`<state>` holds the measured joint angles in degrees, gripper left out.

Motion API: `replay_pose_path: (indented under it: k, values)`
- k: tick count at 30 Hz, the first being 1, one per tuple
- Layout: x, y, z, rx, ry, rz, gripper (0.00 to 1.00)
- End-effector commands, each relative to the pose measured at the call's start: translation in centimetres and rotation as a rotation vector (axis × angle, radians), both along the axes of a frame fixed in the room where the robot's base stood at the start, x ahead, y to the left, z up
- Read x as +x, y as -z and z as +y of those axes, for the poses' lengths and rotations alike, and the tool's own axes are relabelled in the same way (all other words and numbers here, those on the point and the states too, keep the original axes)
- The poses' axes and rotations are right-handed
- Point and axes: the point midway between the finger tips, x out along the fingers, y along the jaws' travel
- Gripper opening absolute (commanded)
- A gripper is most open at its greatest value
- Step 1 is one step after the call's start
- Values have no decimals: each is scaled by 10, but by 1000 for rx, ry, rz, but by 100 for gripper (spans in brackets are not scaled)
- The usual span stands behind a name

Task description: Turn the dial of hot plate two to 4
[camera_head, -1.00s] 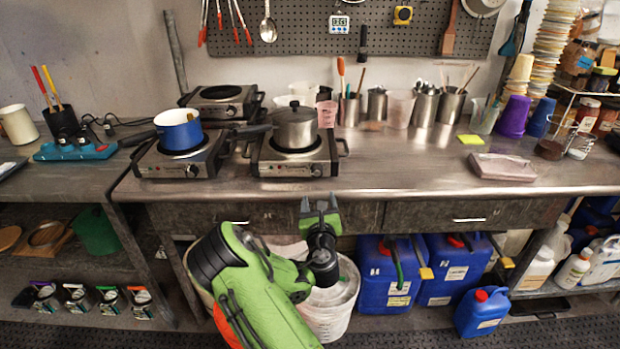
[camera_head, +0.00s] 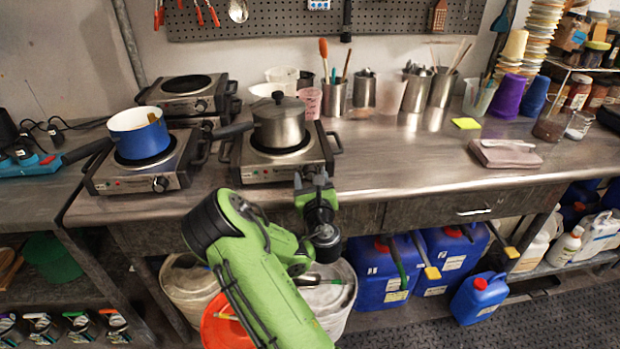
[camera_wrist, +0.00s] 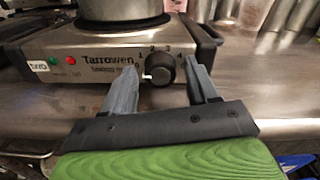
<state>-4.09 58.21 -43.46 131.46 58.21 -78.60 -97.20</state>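Hot plate two (camera_head: 245,171) has a steel front; its label reads "two" in the wrist view (camera_wrist: 85,66). The lidded steel pot (camera_head: 281,122) stands on it. Its black dial (camera_wrist: 160,69) has numbers around it, with 2, 3 and 4 readable across the top and right. A pale pointer mark is on the dial's left side, near the low numbers. My gripper (camera_head: 314,178) is in front of the plate's right half; in the wrist view my gripper (camera_wrist: 164,80) is open, with one finger left and one right of the dial. I cannot tell if they touch it.
Another hot plate (camera_head: 136,179) with a blue pot (camera_head: 139,133) stands to the left, and one more (camera_head: 190,87) stands behind. Pot handles stick out leftward. Cups and tool holders line the wall.

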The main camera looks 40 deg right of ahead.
Motion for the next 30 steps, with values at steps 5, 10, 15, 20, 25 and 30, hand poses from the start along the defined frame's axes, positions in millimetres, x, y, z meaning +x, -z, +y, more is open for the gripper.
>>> replay_pose_path:
  k: [5, 10, 15, 20, 25, 30]
  values:
    - [0, 0, 0, 0, 0, 0, 30]
    - [0, 0, 0, 0, 0, 0, 8]
    - [0, 0, 0, 10, 0, -7, 8]
    - [0, 0, 0, 50, 0, -33, 8]
    - [0, 0, -1, 135, 0, -92, 8]
    - [0, 0, -1, 257, 0, -176, 8]
